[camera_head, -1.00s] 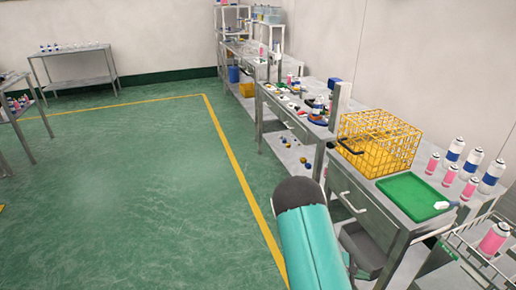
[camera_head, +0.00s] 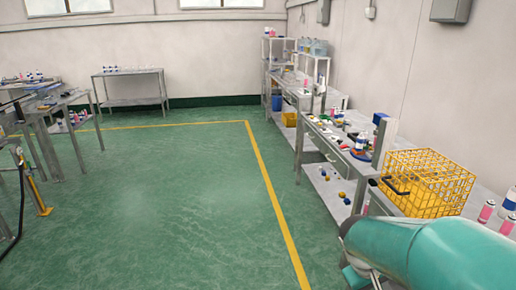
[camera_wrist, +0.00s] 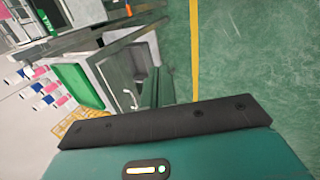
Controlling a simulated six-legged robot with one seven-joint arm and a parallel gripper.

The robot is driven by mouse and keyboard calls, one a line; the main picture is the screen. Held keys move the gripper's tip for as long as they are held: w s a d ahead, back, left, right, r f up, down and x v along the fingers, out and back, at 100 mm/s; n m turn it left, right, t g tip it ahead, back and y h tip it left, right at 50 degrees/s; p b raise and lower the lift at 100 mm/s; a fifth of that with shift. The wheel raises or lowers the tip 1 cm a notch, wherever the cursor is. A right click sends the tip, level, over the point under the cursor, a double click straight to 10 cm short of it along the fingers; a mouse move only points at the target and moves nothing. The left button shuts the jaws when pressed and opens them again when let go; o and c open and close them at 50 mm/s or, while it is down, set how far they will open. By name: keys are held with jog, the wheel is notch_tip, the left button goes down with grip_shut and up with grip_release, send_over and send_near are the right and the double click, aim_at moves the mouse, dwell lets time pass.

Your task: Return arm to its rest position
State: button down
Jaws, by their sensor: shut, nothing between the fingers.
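My teal arm (camera_head: 440,255) lies across the lower right corner of the head view, in front of the near workbench. My gripper does not show in the head view. In the wrist view its teal housing with a dark front bar (camera_wrist: 165,125) fills the bottom; the fingers cannot be made out clearly. It is shut and empty. The wrist view is turned sideways, with the bench at left and green floor at right.
A yellow wire basket (camera_head: 428,185) stands on the right bench, close behind my arm. A green tray (camera_wrist: 72,90) and several cans (camera_wrist: 40,88) show in the wrist view. Open green floor (camera_head: 150,200) with a yellow line (camera_head: 270,185) lies to the left.

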jog(key=s+a+r+m+t+y, duration=0.2)
jog(key=s+a+r+t+y, duration=0.2)
jog(key=s+a+r, duration=0.6)
jog(key=shift+s+a+r+t+y, duration=0.15)
jog(key=shift+a+r+t+y, duration=0.35)
jog(key=shift+a+r, duration=0.5)
jog(key=shift+f, duration=0.15)
